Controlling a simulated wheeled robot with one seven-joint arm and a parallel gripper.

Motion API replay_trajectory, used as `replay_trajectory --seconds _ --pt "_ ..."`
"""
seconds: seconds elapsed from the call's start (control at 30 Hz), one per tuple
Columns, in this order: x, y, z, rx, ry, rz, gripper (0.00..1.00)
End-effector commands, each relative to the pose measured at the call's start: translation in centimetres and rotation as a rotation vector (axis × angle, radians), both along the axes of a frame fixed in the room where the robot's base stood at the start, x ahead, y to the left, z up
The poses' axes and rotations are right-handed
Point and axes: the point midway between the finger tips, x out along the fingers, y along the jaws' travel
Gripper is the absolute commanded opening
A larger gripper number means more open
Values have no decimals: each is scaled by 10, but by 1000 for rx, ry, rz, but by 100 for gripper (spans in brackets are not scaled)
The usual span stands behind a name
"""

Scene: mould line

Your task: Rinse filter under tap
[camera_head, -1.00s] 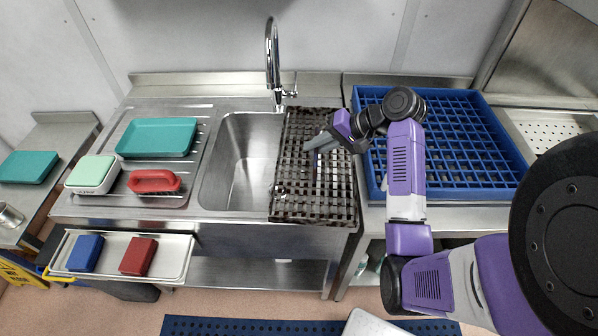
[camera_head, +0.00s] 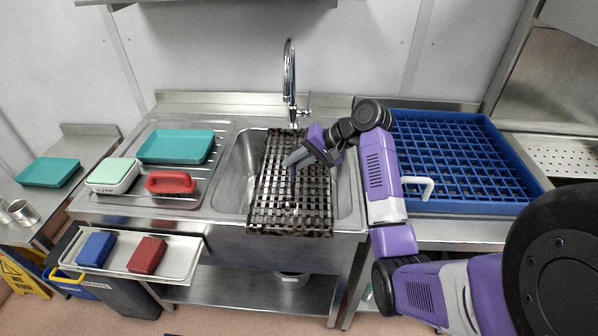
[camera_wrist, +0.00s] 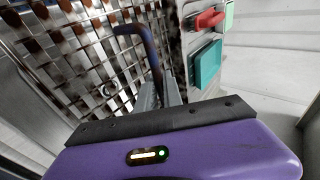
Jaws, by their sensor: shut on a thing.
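The filter (camera_head: 310,206) is a rectangular dark woven metal mesh with brown spots. It lies over the middle of the sink basin (camera_head: 236,182), with bare basin showing on both sides. My gripper (camera_head: 293,160) is over the filter's upper part and is shut on it. In the wrist view, a dark bent handle (camera_wrist: 150,52) on the filter (camera_wrist: 70,60) rises by the fingers; the exact grip is partly hidden. The chrome tap (camera_head: 290,75) stands behind the filter's far edge. I see no water running from it.
A blue grid rack (camera_head: 530,182) stands right of the sink. On the left drainer are a teal tray (camera_head: 178,146), a red-handled brush (camera_head: 170,182) and a white box with a green top (camera_head: 113,175). A lower tray (camera_head: 188,262) holds blue and red blocks.

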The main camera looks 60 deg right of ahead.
Motion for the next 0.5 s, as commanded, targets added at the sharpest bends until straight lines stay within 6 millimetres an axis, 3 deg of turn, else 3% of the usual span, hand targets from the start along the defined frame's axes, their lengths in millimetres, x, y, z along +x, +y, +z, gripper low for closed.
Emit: replay_trajectory --seconds 0.5 --pt "38 -24 -8 -1 -2 0 0"
